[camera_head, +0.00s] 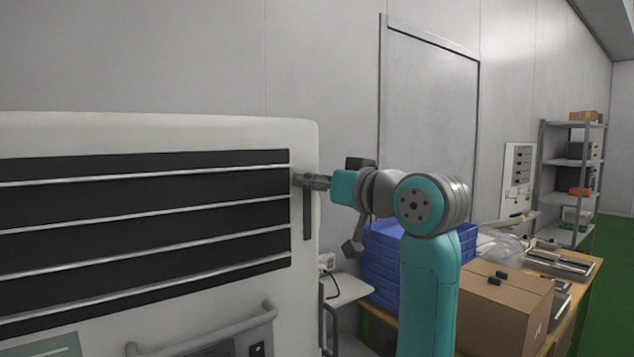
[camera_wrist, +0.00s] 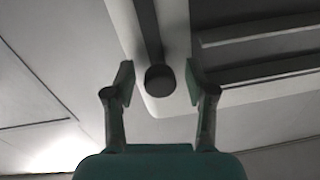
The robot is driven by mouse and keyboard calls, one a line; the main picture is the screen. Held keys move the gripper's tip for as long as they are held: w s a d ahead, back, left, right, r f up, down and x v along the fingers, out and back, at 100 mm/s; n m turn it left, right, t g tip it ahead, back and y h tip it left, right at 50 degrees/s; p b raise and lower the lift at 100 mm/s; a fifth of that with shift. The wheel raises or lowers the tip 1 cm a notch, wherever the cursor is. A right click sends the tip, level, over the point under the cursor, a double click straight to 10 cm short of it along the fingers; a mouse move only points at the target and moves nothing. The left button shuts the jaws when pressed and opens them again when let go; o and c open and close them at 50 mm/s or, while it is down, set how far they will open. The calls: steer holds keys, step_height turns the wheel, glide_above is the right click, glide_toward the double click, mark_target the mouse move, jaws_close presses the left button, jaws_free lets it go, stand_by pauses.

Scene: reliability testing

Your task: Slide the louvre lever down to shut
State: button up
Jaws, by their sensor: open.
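The louvre panel (camera_head: 140,212) fills the left of the head view, with dark openings between thin pale slats. A dark vertical slot (camera_head: 307,214) runs along its right edge. In the wrist view the lever's round dark knob (camera_wrist: 160,79) sits at the end of the slot (camera_wrist: 148,30), between my open fingers. My gripper (camera_wrist: 160,85) is open, with one finger on each side of the knob and a visible gap to each. In the head view my gripper (camera_head: 300,181) reaches the slot's upper part from the right and hides the knob there.
A grey handle bar (camera_head: 205,335) juts from the panel's lower front. A closed door (camera_head: 430,110) is in the wall behind.

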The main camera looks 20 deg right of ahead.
mark_target(307, 230)
jaws_close()
step_height(307, 230, down, 10)
stand_by(0.6)
jaws_free()
steer(key=shift+s+r, duration=0.1)
steer(key=v, duration=1.1)
steer(key=shift+s+d, duration=0.25)
steer(key=shift+s, duration=0.1)
